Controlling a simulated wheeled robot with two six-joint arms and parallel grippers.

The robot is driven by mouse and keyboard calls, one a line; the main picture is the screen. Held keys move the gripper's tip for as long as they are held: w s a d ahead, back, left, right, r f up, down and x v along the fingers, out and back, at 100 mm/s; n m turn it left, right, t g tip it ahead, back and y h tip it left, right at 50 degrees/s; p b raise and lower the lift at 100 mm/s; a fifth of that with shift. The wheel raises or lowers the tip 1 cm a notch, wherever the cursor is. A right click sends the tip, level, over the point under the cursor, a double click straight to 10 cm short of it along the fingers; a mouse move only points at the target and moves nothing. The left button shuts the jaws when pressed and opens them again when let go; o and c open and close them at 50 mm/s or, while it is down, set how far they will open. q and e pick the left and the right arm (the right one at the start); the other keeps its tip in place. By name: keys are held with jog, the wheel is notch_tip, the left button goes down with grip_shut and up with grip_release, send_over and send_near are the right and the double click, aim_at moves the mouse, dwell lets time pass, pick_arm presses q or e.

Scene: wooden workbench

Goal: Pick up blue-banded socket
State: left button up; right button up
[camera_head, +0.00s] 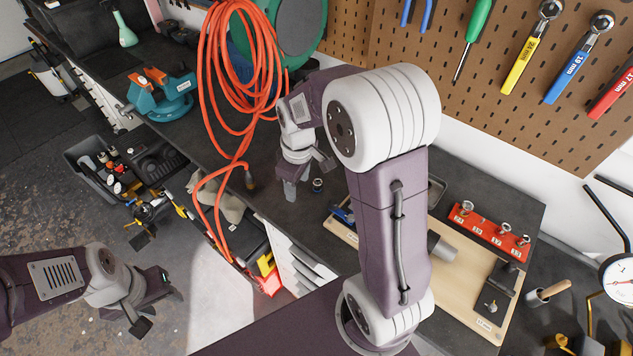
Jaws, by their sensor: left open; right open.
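A small dark socket (318,185) stands on the dark bench top beside my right gripper (305,178); it is too small to be sure of its band's colour. My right gripper is open and points down at the bench, with one finger left of the socket and the other just above it in the picture. I see no contact between them. My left gripper (154,308) is open and empty, out over the floor at the lower left, away from the bench. My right arm hides part of the bench.
A red socket rail (489,232) with several sockets lies by a light wooden board (462,292) at the right. An orange hose (213,120) hangs over the bench left of my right gripper. A blue vise (165,98) stands further left.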

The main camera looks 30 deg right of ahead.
jog(key=w+d+r+p, duration=0.1)
jog(key=w+d+p, duration=0.2)
jog(key=w+d, duration=0.25)
jog(key=g+p, duration=0.1)
jog(key=p, duration=0.1)
send_over(317, 182)
notch_tip(317, 182, down, 4)
jog(key=shift+d, duration=0.2)
jog(key=f, duration=0.1)
jog(key=p, duration=0.1)
jog(key=f, duration=0.1)
jog(key=shift+s+a+f+p, duration=0.25)
jog(key=shift+f+p, duration=0.1)
jog(key=shift+w+d+f, duration=0.1)
jog(key=shift+w+f, duration=0.05)
jog(key=shift+f, duration=0.4)
jog(key=f+p, duration=0.1)
jog(key=f, duration=0.1)
jog(key=f+p, duration=0.1)
jog(key=f, duration=0.1)
jog(key=shift+s+f+p, duration=0.2)
jog(key=shift+f+p, duration=0.1)
jog(key=shift+f, duration=0.25)
grip_shut()
